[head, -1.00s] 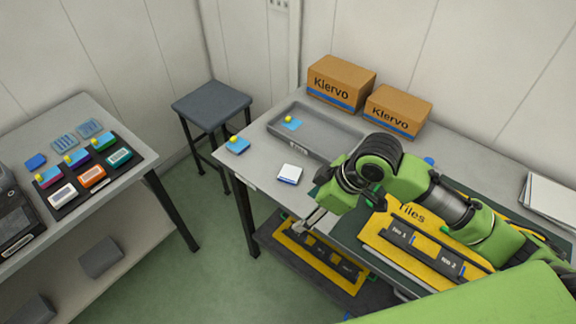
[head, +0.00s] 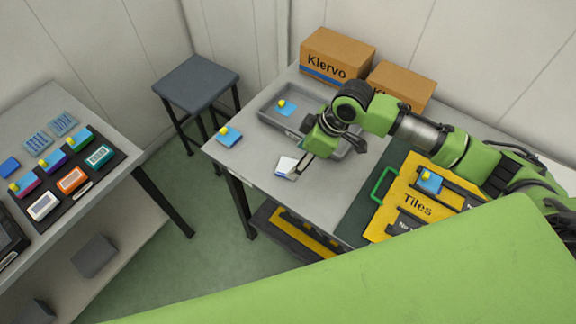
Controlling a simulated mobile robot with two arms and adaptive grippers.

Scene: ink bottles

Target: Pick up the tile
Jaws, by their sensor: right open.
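A small white square tile with a blue edge (head: 286,166) lies on the grey table. My right gripper (head: 297,170) is open, with its fingertips at the tile's right side and partly over it. I cannot tell whether they touch it. Blue pieces with yellow knobs lie on the table's left end (head: 230,138), in the grey tray (head: 270,118), and on the yellow board marked "Tiles" (head: 408,202). My left gripper is not in view.
Two Klervo boxes (head: 337,57) stand behind the tray. A dark stool (head: 196,84) stands left of the table. A second table (head: 100,112) at far left holds several coloured bottles or blocks on a dark mat. Table space left of the tile is clear.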

